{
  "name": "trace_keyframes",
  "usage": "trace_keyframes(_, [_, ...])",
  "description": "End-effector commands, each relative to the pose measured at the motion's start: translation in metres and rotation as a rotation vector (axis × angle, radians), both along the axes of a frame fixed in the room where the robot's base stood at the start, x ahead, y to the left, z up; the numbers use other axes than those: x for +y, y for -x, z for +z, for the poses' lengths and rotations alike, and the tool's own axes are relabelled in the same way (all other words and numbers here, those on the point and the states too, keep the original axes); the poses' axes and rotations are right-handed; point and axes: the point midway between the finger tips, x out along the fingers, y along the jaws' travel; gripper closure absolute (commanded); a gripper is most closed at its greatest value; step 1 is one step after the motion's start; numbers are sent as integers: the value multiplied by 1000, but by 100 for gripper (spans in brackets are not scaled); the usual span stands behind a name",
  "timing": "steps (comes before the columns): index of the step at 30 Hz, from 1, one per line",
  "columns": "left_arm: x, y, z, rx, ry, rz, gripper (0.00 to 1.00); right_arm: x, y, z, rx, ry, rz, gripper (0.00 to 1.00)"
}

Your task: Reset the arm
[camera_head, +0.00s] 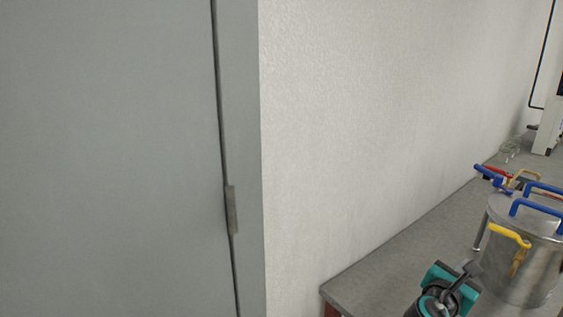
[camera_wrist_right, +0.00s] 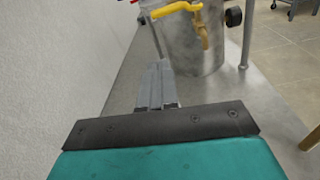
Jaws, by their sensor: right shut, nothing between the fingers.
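My right gripper (camera_head: 450,288) is low in the head view, above the grey counter, with its teal and black body showing. In the right wrist view its grey fingers (camera_wrist_right: 156,86) are together, with nothing seen between them. They point toward a steel pot, with a gap of counter surface seen around them. My left gripper is not in view.
The steel pot (camera_head: 525,255) has blue handles and a yellow tap (camera_head: 510,236); it also shows in the wrist view (camera_wrist_right: 192,50). The counter (camera_head: 380,270) runs along a white wall (camera_head: 370,130). A grey door (camera_head: 110,150) fills the left.

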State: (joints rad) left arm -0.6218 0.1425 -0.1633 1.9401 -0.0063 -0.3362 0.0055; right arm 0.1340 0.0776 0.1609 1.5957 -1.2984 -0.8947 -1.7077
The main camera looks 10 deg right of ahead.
Motion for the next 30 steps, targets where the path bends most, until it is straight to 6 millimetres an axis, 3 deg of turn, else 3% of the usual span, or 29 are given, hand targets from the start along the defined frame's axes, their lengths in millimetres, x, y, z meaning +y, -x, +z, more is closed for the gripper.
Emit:
trace_keyframes(7, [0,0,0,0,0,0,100,81,29,-102,-359,-682,193,100])
trace_keyframes(13, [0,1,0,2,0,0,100,170,83,-162,-637,-1415,98,100])
trace_keyframes(18, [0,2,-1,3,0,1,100,237,137,-182,-826,-1970,-196,100])
trace_keyframes(21, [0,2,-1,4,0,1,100,264,161,-184,-903,-2186,-385,100])
trace_keyframes(25, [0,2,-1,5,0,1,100,282,179,-183,-962,-2334,-556,100])
trace_keyframes(30, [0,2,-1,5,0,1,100,286,183,-182,-984,-2379,-612,100])
